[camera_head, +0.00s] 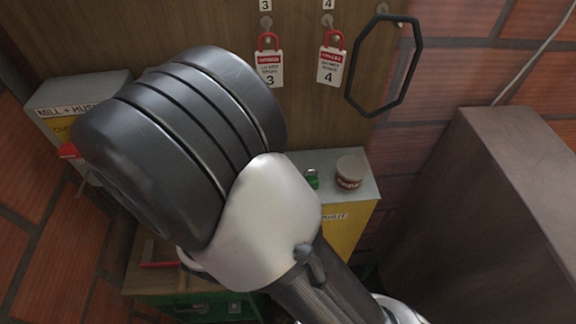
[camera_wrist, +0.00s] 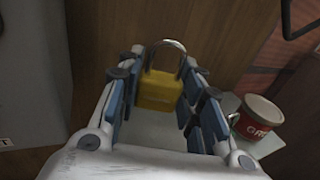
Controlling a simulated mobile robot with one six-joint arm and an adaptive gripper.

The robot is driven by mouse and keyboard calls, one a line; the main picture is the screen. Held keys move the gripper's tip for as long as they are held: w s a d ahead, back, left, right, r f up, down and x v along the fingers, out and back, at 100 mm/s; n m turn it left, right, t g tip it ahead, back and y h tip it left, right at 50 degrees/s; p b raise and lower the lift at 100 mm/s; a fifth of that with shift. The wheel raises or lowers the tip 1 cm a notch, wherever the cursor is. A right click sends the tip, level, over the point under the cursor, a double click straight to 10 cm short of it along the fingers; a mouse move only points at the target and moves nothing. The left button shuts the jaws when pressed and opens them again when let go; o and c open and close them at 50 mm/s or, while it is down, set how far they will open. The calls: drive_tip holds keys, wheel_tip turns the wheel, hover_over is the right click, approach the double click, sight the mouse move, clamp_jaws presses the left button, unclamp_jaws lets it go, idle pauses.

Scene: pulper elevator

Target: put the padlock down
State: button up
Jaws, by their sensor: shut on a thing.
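A yellow padlock (camera_wrist: 160,90) with a grey metal shackle is between the fingers of my gripper (camera_wrist: 161,95) in the wrist view. The gripper is shut on its body, and the shackle points up in that picture. In the head view my arm covers the gripper and the padlock, so neither shows there. I cannot tell from these frames how high the padlock is above a surface.
Red lockout tags numbered 3 (camera_head: 269,65) and 4 (camera_head: 331,63) hang on a wooden board beside a black hexagonal ring (camera_head: 384,104). A labelled tub (camera_head: 350,172) stands on a grey box top. A brown cabinet (camera_head: 480,215) stands right.

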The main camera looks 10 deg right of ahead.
wheel_tip(320, 180, down, 3)
drive_tip(key=shift+a, duration=0.15)
drive_tip(key=shift+f+b, duration=0.6)
drive_tip(key=shift+f, duration=1.55)
drive_tip(key=shift+f, duration=0.2)
drive_tip(key=o, duration=1.1)
